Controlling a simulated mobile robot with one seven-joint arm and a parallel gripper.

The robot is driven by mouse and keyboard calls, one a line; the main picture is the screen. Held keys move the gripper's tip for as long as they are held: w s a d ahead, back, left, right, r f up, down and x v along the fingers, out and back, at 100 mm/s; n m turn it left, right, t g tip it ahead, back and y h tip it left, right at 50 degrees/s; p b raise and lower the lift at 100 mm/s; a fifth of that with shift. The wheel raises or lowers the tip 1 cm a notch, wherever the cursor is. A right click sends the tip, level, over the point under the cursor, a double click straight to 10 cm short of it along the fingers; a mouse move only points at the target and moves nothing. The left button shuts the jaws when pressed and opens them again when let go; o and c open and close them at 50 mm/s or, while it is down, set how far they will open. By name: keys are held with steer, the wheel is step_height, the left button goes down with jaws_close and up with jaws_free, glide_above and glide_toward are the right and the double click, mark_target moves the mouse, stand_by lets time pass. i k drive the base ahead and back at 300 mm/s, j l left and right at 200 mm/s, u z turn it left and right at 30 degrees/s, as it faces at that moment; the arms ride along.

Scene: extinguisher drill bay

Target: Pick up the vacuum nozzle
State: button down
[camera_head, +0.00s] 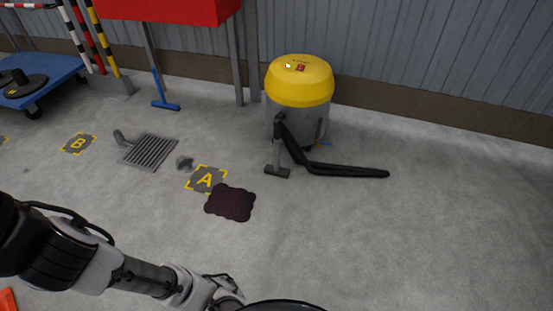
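The vacuum nozzle (277,171) is a grey T-shaped head on a short upright tube. A black hose (345,171) runs down from near the top of the nozzle's tube and loops out along the floor to the right. My arm crosses the lower left, well short of the nozzle. My gripper is out of the picture, as the arm runs off the bottom edge.
A dark spill (230,203) lies left of the nozzle, by floor mark A (206,179). A drain grate (148,152) and mark B (78,144) are further left. A blue squeegee (163,95) leans behind. A blue cart (50,73) stands far left. The right floor is clear.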

mark_target(277, 149)
steer(key=i+z, duration=0.1)
steer(key=i, duration=0.35)
steer(key=i+j+z, duration=0.1)
steer(key=i, duration=0.35)
steer(key=i+j+z, duration=0.15)
steer(key=i, duration=0.3)
steer(key=i+j+z, duration=0.1)
steer(key=i, duration=0.35)
steer(key=j, duration=0.1)
